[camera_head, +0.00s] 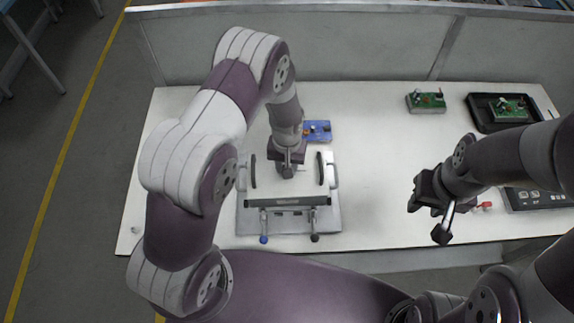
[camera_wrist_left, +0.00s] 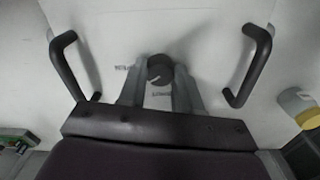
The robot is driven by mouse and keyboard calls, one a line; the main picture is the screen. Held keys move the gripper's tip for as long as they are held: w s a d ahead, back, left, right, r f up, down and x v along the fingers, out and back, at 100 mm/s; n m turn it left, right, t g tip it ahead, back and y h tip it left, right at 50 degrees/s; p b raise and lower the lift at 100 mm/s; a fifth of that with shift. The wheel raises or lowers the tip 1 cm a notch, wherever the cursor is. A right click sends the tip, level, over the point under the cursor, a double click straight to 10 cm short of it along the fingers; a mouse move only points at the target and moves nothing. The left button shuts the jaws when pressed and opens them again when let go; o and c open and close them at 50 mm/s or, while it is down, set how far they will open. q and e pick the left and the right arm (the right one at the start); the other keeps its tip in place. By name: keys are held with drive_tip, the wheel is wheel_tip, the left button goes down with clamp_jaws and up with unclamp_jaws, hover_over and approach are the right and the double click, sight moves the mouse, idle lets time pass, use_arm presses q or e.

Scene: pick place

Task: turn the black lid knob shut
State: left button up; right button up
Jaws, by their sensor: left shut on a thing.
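The light fixture lid (camera_head: 304,185) lies on the white table in the head view, with black handles at its sides. The round black knob (camera_wrist_left: 160,70) stands at the lid's middle in the left wrist view, with a pale line on its top and printed marks beside it. The fingers of my left gripper (camera_wrist_left: 159,88) are closed on the knob's two sides. In the head view my left gripper (camera_head: 288,168) points down at the lid and hides the knob. My right gripper (camera_head: 429,216) is empty above the table's front edge, its fingers apart.
A blue board (camera_head: 318,131) lies behind the lid. A green circuit board (camera_head: 426,102) lies at the back right, beside a black tray (camera_head: 484,120) with another board. A dark device (camera_head: 540,197) lies at the right. The table between is clear.

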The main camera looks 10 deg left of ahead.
use_arm(q)
drive_tip(key=n, duration=0.5)
drive_tip(key=shift+b, duration=0.35)
drive_tip(key=n, duration=0.5)
drive_tip(key=shift+n, duration=0.4)
drive_tip(key=shift+b, duration=0.3)
drive_tip(key=o, duration=1)
drive_tip(key=shift+o, duration=0.2)
drive_tip(key=shift+r, duration=0.1)
drive_tip(key=shift+r, duration=0.35)
wheel_tip(320, 180, up, 12)
drive_tip(key=b, duration=0.2)
